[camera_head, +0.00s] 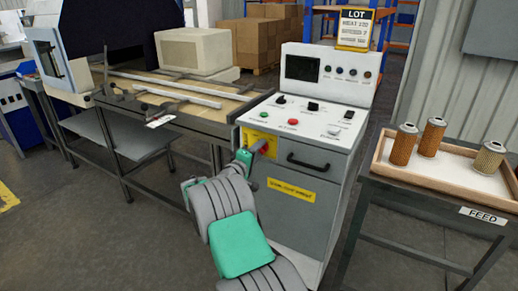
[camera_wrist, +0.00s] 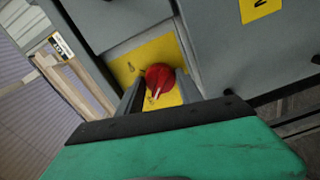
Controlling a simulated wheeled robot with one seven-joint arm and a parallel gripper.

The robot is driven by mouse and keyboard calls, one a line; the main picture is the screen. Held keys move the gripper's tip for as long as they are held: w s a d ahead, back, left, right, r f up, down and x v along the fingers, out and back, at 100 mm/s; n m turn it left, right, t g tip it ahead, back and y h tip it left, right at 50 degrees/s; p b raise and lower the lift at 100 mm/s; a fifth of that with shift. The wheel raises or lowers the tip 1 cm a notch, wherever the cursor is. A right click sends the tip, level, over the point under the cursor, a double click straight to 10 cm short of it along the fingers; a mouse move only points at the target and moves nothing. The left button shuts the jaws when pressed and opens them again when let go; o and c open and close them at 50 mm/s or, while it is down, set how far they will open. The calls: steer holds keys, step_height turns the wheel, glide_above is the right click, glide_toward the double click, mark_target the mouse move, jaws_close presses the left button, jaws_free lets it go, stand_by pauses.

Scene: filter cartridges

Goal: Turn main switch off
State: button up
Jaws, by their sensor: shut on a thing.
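The main switch is a red rotary knob (camera_wrist: 160,80) on a yellow plate (camera_wrist: 141,62) on the front of the grey control cabinet (camera_head: 303,170). A white pointer mark shows on the knob in the wrist view. My gripper (camera_wrist: 157,88) is shut on the red knob, with one finger on each side of it. In the head view, my green and grey gripper (camera_head: 254,151) reaches the yellow plate at the cabinet's upper left front, and a bit of red shows beside it. The plate's markings are too small to read.
The cabinet has a black handle (camera_head: 308,162) right of the switch and buttons on its sloped top. A wooden tray (camera_head: 378,167) with filter cartridges stands at right on a table labelled FEED. A workbench (camera_head: 205,125) stands close at left.

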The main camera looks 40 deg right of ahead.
stand_by(0.4)
steer(key=o, duration=1.4)
steer(key=v, duration=0.8)
